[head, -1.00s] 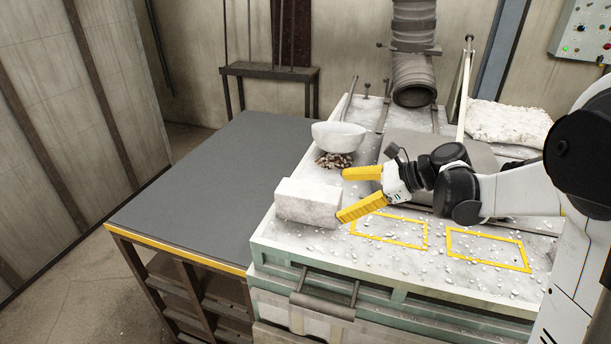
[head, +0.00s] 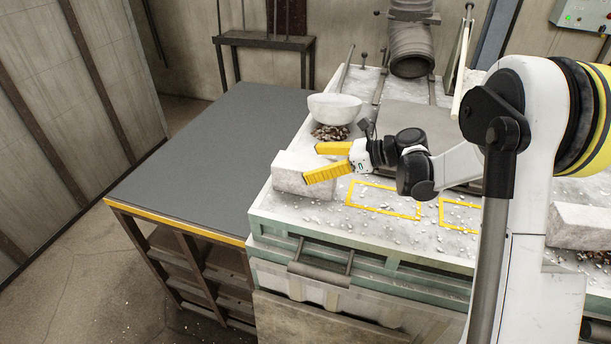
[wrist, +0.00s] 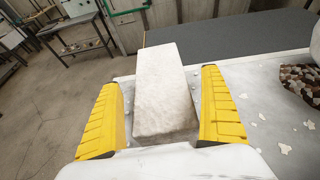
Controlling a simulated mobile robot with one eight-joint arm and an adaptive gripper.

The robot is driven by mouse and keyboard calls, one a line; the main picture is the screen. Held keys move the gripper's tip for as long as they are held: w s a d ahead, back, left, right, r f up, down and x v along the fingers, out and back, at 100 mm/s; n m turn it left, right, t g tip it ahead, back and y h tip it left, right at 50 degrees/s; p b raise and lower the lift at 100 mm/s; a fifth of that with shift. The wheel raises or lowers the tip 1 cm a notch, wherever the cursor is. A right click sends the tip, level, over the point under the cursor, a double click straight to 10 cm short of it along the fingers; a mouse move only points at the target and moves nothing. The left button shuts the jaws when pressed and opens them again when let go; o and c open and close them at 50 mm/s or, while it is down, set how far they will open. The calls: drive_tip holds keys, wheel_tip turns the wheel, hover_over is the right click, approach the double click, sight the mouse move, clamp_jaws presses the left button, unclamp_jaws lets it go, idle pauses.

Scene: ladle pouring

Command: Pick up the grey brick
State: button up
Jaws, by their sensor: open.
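The grey brick (head: 300,175) is a pale, rough block lying on the dusty top of the bench, near its left front corner. My gripper (head: 310,164) is open, with its yellow fingers at the brick's right end in the head view. In the wrist view the brick (wrist: 164,92) stretches away between the two spread fingers (wrist: 166,118), with a gap on each side. I cannot tell how far down the fingers are along its sides. The nearer finger hides part of the brick in the head view.
A white bowl-shaped ladle (head: 334,107) stands behind the brick, above a pile of dark pebbles (head: 330,132). Yellow outlined rectangles (head: 384,211) mark the bench top. A bare dark table (head: 190,165) adjoins on the left. Another pale block (head: 582,226) lies at the right.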

sight(287, 167)
drive_tip(key=x, duration=0.2)
drive_tip(key=shift+w+a+f, duration=0.1)
drive_tip(key=shift+a, duration=0.3)
drive_tip(key=shift+d, duration=0.1)
drive_tip(key=shift+c, duration=1.3)
drive_tip(key=c, duration=1.2)
drive_tip(key=shift+c, duration=0.2)
